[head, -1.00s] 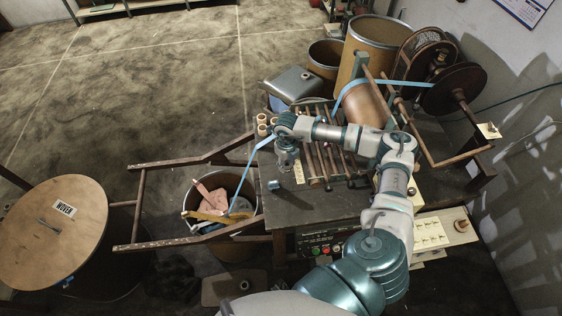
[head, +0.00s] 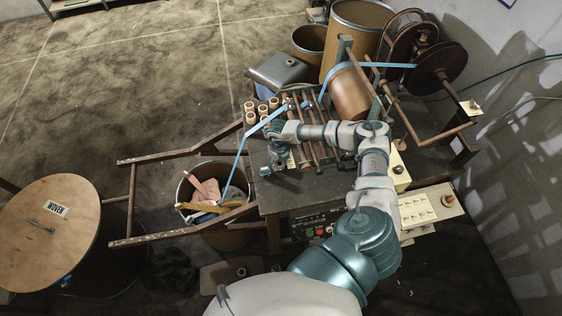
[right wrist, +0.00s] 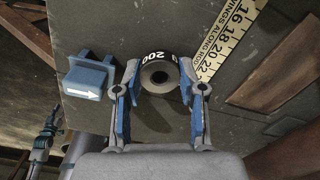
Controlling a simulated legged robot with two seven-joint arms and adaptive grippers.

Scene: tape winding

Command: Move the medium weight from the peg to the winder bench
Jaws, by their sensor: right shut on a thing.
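My right gripper (head: 279,162) is over the left front part of the winder bench (head: 278,196). In the right wrist view its two blue-padded fingers (right wrist: 158,84) are closed on the medium weight (right wrist: 158,62), a dark round piece with a hole in its centre and a white band reading "200". The weight is held over the dark bench top. Whether it touches the top cannot be told. In the head view the weight is hidden by the gripper. I cannot make out the peg. My left gripper is not in view.
Blue tape (head: 240,157) runs from a bin (head: 228,238) past wooden rods to a copper-coloured drum (head: 349,93). Several spools (head: 262,109) stand at the bench's back left.

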